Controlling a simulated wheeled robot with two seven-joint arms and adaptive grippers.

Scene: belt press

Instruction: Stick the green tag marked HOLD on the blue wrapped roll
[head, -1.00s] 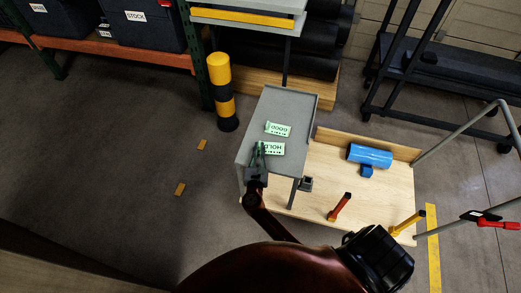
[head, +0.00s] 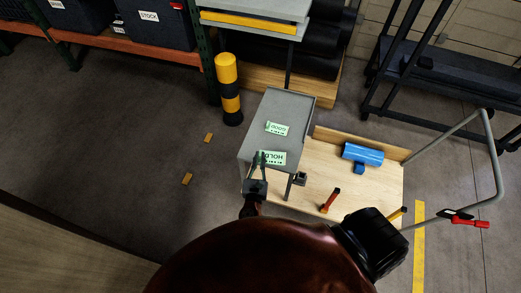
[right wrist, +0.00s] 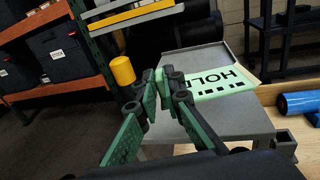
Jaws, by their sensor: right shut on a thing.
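The green HOLD tag (head: 272,158) is at the near end of the grey stand's top (head: 255,140). My right gripper (head: 261,158) is shut on the tag's left edge. In the right wrist view the fingertips (right wrist: 163,78) meet at the left edge of the tag (right wrist: 225,84), whose lettering faces up. The tag looks raised a little off the grey top. The blue wrapped roll (head: 363,154) lies on the wooden platform to the right, and part of it shows in the right wrist view (right wrist: 299,103). My left gripper is not in view.
A green GOOD tag (head: 276,128) lies farther back on the grey top. The wooden platform (head: 330,165) carries a red post (head: 331,199), a yellow post (head: 396,216) and a low back board. A yellow-black bollard (head: 229,90) stands behind left. A grey rail (head: 496,165) bounds the right.

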